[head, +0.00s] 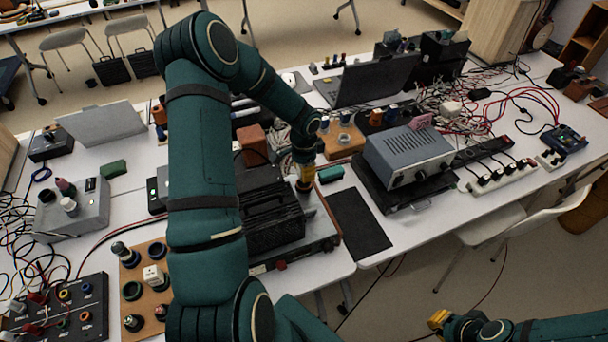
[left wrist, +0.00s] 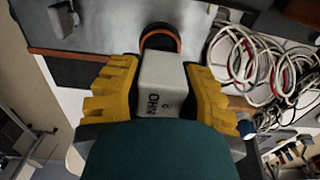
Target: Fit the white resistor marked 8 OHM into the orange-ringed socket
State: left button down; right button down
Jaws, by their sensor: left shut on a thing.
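My left gripper (head: 305,184) reaches over the bench beside the black finned unit in the head view. In the left wrist view, my left gripper (left wrist: 163,90) is shut on the white resistor (left wrist: 160,78), a white block with OHM lettering on its face; the number is not clear. The orange-ringed socket (left wrist: 177,42) shows just beyond the block's far end, partly hidden by it. I cannot tell whether they touch. I cannot make out this socket in the head view. My right gripper (head: 440,318) is low at the lower right, off the bench; its finger opening is unclear.
A black finned unit (head: 270,218) stands left of my left gripper, with a dark mat (head: 358,222) to the right. A grey instrument (head: 408,155) and tangled cables (left wrist: 258,65) lie beyond. A wooden board (head: 130,255) with several sockets and another white block is at left.

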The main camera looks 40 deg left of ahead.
pick_arm(q)
notch_tip(320, 180, down, 2)
jog(key=shift+w+f, duration=0.1)
jog(key=shift+f+b, duration=0.4)
jog(key=c, duration=0.7)
grip_release()
jog(key=shift+r, duration=0.1)
jog(key=shift+r, duration=0.1)
